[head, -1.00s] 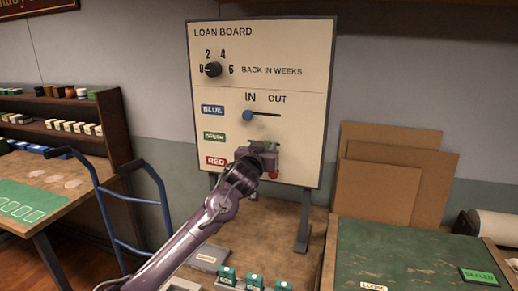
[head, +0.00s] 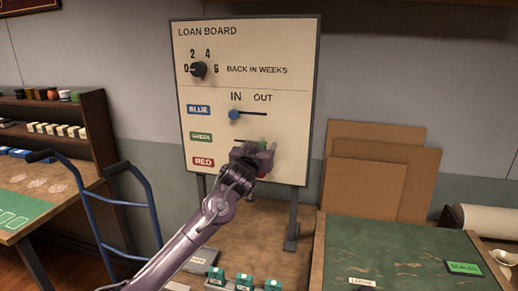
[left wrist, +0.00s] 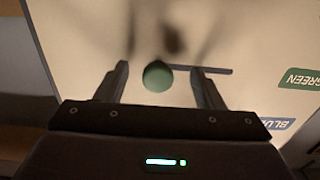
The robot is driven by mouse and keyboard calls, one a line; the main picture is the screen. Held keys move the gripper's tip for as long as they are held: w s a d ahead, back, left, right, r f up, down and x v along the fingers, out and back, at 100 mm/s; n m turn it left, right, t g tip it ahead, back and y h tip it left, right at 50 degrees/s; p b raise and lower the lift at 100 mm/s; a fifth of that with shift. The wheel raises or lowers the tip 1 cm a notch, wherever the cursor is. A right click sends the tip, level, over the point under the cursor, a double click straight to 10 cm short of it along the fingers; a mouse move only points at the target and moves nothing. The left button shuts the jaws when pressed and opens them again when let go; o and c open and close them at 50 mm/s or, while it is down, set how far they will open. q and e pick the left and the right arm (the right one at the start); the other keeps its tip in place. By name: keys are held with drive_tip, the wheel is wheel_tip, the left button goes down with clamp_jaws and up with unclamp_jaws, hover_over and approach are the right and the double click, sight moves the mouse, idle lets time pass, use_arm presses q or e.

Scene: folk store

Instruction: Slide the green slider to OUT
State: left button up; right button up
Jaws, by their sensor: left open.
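The green slider (left wrist: 157,76) shows as a round green knob in the left wrist view. Its dark slot (left wrist: 215,70) shows on the side toward the GREEN label (left wrist: 311,79); no slot shows on the other side. My left gripper (head: 256,155) is open in front of the loan board's (head: 290,120) green row. Its fingers stand on either side of the knob, with a gap visible at each side. In the head view the gripper hides most of the green row right of its label (head: 201,137). The OUT heading (head: 262,97) is above.
The blue slider (head: 234,114) is under IN, above my gripper. The red row is mostly hidden behind my gripper. A weeks dial (head: 198,69) is higher up. Below are green-topped boxes (head: 244,281); a green-topped table (head: 390,250) stands at right, a blue hand truck (head: 120,220) at left.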

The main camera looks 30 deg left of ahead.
use_arm(q)
drive_tip(key=shift+s, duration=0.1)
drive_tip(key=v, duration=0.8)
drive_tip(key=shift+s, duration=0.4)
idle(0.6)
